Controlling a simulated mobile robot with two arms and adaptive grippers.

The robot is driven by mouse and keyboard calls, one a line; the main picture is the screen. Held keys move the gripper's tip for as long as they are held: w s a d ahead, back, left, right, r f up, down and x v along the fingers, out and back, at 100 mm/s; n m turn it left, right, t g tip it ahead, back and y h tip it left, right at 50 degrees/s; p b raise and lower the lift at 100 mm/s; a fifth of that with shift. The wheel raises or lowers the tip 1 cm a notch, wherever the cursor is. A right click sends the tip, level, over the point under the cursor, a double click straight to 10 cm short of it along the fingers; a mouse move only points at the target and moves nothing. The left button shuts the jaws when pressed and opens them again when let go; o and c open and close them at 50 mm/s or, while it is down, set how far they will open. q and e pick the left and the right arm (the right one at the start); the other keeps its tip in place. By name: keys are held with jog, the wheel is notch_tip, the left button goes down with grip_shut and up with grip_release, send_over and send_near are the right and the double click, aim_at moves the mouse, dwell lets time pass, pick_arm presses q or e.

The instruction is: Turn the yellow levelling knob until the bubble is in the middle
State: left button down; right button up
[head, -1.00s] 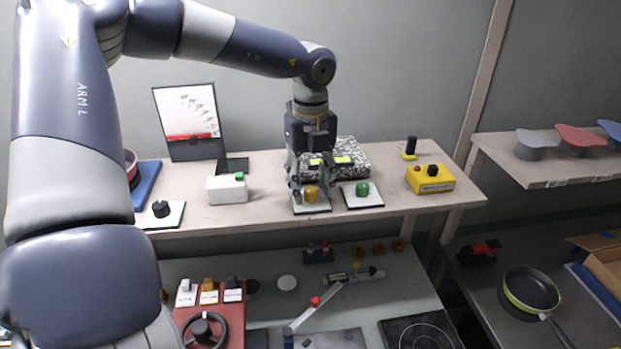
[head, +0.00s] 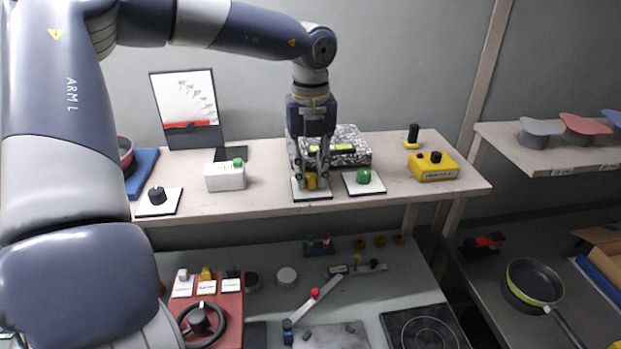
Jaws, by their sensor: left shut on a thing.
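The yellow levelling knob (head: 311,181) stands on a white plate (head: 312,195) at the front of the upper shelf. My left gripper (head: 312,180) points down over it, and its fingers are shut around the knob. A speckled block (head: 348,147) stands just behind, with yellow-green level vials (head: 318,149) on it, partly hidden by my gripper. The bubble is too small to make out. My right gripper is not in view.
A green knob (head: 364,177) sits close to the right of the yellow one. A white box with a green button (head: 225,177) and a black knob (head: 157,195) are to the left. A yellow box (head: 433,167) is at the right.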

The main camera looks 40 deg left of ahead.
aim_at(311, 175)
pick_arm(q)
jog(key=shift+m, duration=0.3)
jog(key=c, duration=1.4)
grip_release()
jog(key=shift+o, duration=0.2)
jog(key=shift+r, duration=0.1)
notch_tip(311, 175, up, 12)
